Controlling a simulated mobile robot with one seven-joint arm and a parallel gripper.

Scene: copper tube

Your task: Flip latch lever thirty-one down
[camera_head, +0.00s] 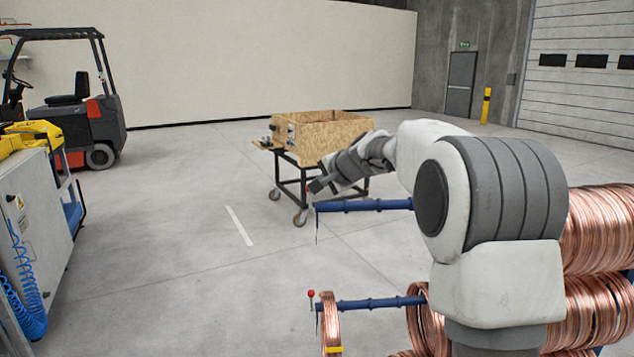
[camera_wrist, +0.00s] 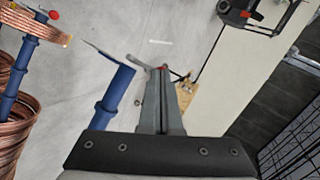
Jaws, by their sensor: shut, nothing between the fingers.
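My gripper (camera_head: 316,189) is shut and empty in the head view, just above the free end of the upper blue rod (camera_head: 365,205). A thin dark latch lever (camera_head: 317,228) points down from that end. In the wrist view the shut fingers (camera_wrist: 160,75) lie right of the blue rod (camera_wrist: 112,98), and the thin lever (camera_wrist: 103,53) shows at its tip, apart from the fingers. A small red spot shows by the fingertips; I cannot tell what it belongs to. The lower blue rod (camera_head: 370,304) has a red-knobbed lever (camera_head: 311,295) standing up. No number is readable.
A copper coil (camera_head: 331,325) with a yellow band hangs on the lower rod. More copper coils (camera_head: 598,230) are at the right. A wooden crate (camera_head: 345,135) on a wheeled cart stands behind. A forklift (camera_head: 90,120) is at the left. The floor between is clear.

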